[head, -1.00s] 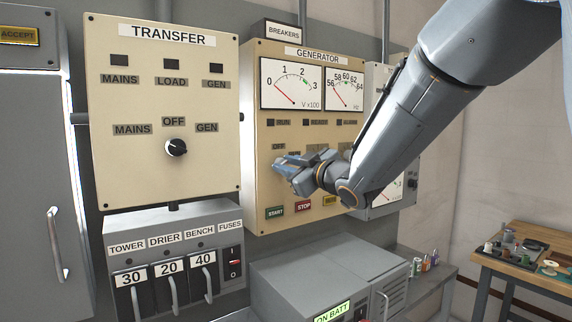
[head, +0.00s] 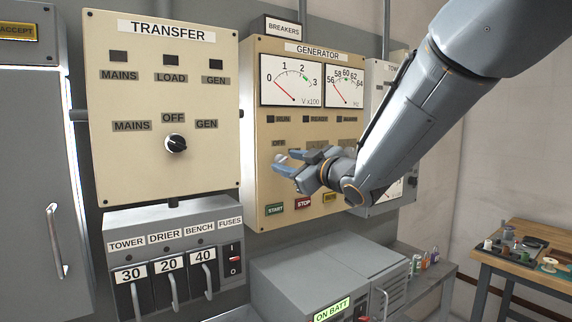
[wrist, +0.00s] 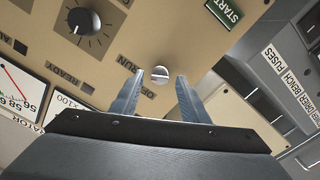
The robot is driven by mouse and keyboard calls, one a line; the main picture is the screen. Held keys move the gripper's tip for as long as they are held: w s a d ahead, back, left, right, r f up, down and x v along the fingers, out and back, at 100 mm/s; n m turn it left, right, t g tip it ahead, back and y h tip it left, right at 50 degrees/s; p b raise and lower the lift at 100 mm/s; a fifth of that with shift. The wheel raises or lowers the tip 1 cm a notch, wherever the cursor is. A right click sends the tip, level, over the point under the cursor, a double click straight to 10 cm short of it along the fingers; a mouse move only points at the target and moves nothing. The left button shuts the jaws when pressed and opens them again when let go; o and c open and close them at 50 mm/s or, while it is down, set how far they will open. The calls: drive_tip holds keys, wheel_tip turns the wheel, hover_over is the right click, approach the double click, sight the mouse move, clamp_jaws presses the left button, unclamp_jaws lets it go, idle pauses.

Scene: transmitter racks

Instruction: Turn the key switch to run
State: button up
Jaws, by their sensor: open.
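The key switch (wrist: 159,73) is a small round silver knob with a slot on the cream generator panel (head: 258,190). It shows between my fingertips in the wrist view, beside an OFF label (wrist: 148,91) and another label partly hidden by a finger. In the head view the key switch (head: 281,159) is a pale spot at the tips of my fingers. My gripper (wrist: 160,76) is open, a finger on either side of the key switch and apart from it. In the head view my gripper (head: 288,162) is in front of the panel, hiding some labels.
A black knob (wrist: 84,22) is beside the key switch. Green START (head: 274,209) and red STOP (head: 303,203) buttons are below my gripper. The transfer panel (head: 215,95) stands to the left, and a grey cabinet (head: 300,270) stands below.

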drive_tip(key=b+v, duration=0.1)
drive_tip(key=v, duration=0.5)
drive_tip(key=shift+s+d, duration=0.2)
drive_tip(key=shift+s, duration=0.05)
drive_tip(key=s+d+f+m+g+h, duration=0.25)
drive_tip(key=d+f, duration=0.25)
drive_tip(key=f, duration=0.3)
drive_tip(key=s+d+f+m+g+h, duration=0.1)
drive_tip(key=s+d+f+m+h, duration=0.2)
drive_tip(key=f, duration=0.5)
drive_tip(key=s+d+f+m+g+h, duration=0.1)
drive_tip(key=d+f+m+g+h, duration=0.2)
drive_tip(key=d+f, duration=0.4)
drive_tip(key=s+f+m+g, duration=0.2)
drive_tip(key=s+f+g, duration=0.2)
drive_tip(key=s, duration=0.6)
drive_tip(key=s+f+m+g+h, duration=0.1)
drive_tip(key=s+f+m+g, duration=0.1)
drive_tip(key=s+f, duration=0.7)
drive_tip(key=shift+s+d+f+g, duration=0.25)
drive_tip(key=shift+s+g, duration=0.2)
drive_tip(key=shift+g, duration=0.4)
drive_tip(key=shift+h, duration=0.25)
